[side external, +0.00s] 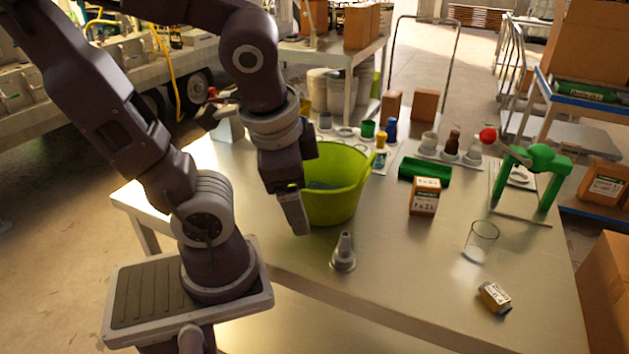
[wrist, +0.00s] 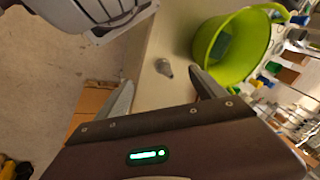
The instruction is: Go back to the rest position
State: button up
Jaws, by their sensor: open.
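My gripper (side external: 297,226) hangs over the metal table (side external: 400,290), in front of the green bucket (side external: 340,212), and points down. In the wrist view my gripper (wrist: 160,95) shows its two fingers spread apart with nothing between them. A grey funnel-shaped piece (side external: 343,254) stands on the table just right of my gripper. The same grey piece also shows in the wrist view (wrist: 164,68), beyond the fingertips. The bucket (wrist: 208,50) shows there at the upper right. From the side, the fingers overlap and the gap between them is hidden.
A small carton (side external: 424,197), a green tray (side external: 424,172), a glass (side external: 480,243), a yellowish box lying down (side external: 494,297) and a green stand (side external: 540,160) with a red ball are on the table. Several small containers stand behind. The table's front middle is clear.

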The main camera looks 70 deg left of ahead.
jog(key=w+d+r+n+t+h, duration=0.1)
jog(key=d+r+n+t+h, duration=0.1)
jog(key=d+r+n+t, duration=0.1)
jog(key=shift+w+d+r, duration=0.2)
jog(key=shift+d+r, duration=0.3)
jog(key=shift+r, duration=0.15)
